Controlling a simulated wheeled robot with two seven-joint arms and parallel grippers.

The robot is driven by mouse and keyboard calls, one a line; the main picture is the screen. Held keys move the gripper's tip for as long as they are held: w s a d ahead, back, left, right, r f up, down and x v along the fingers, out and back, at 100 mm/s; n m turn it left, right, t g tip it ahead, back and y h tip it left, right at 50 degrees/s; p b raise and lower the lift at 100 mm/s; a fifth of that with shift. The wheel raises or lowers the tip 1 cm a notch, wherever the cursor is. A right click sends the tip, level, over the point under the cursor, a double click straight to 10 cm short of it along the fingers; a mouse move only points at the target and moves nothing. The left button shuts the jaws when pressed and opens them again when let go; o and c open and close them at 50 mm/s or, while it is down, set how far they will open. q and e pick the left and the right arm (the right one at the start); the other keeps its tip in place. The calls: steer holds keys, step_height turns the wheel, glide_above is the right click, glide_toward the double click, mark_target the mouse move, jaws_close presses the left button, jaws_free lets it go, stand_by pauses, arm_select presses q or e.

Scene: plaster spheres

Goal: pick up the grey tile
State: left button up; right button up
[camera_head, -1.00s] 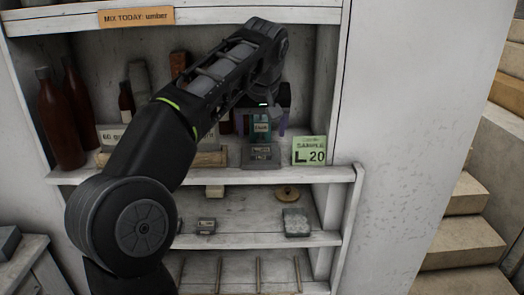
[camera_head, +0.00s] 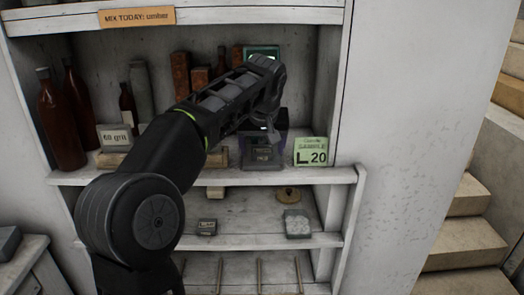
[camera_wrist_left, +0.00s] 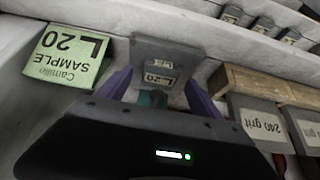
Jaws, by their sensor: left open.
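A grey tile (camera_head: 262,158) with a small label lies at the front of the upper shelf, left of the green sample card. In the wrist view the grey tile (camera_wrist_left: 180,52) shows upside down, its label reading L20. My left gripper (camera_head: 263,143) is open, with its purple fingers apart on either side of the tile's near part; I cannot tell whether they touch it. In the wrist view the left gripper (camera_wrist_left: 157,92) also shows a teal piece (camera_wrist_left: 152,98) between its fingers, partly hidden by the gripper body. My right gripper is not in view.
The green card (camera_head: 310,151) stands close on the right. A "60 grit" box (camera_head: 115,137), brown bottles (camera_head: 62,120) and a wooden strip stand on the left. The lower shelf holds a small grey block (camera_head: 207,226) and a pale block (camera_head: 297,224).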

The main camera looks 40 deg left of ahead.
arm_select(q)
steer(key=shift+w+a+f, duration=0.1)
steer(key=shift+w+f, duration=0.05)
steer(key=shift+f, duration=0.15)
stand_by(0.4)
steer(key=shift+r, duration=0.1)
steer(key=c, duration=1.5)
steer(key=shift+r, duration=0.15)
